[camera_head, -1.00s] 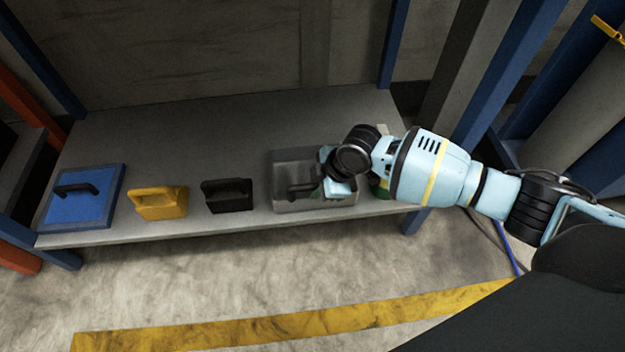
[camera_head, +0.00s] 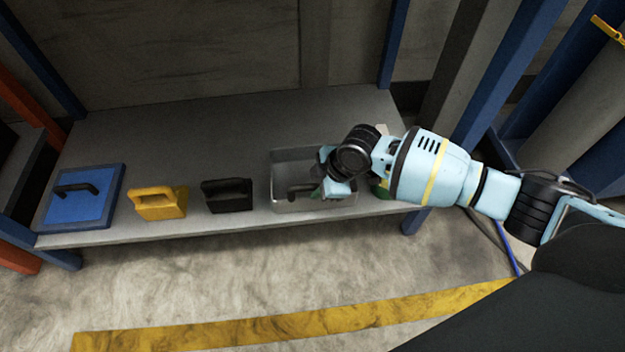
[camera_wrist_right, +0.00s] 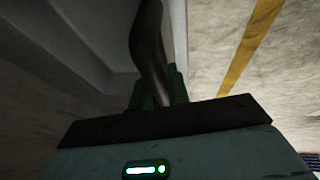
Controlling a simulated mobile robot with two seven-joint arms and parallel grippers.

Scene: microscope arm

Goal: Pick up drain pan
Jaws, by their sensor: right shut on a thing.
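The drain pan (camera_head: 290,160) is a grey open metal tray with a dark handle (camera_head: 298,190) at its front, on the shelf at the right. My right gripper (camera_head: 322,188) reaches in from the right over the pan and is shut on its handle. In the right wrist view the dark curved handle (camera_wrist_right: 150,50) runs up from between the fingers, beside the grey pan wall (camera_wrist_right: 90,40). The fingertips are mostly hidden behind the wrist. My left gripper is not in view.
A green thing (camera_head: 380,190) is partly hidden behind my right wrist. Blue posts flank the shelf.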

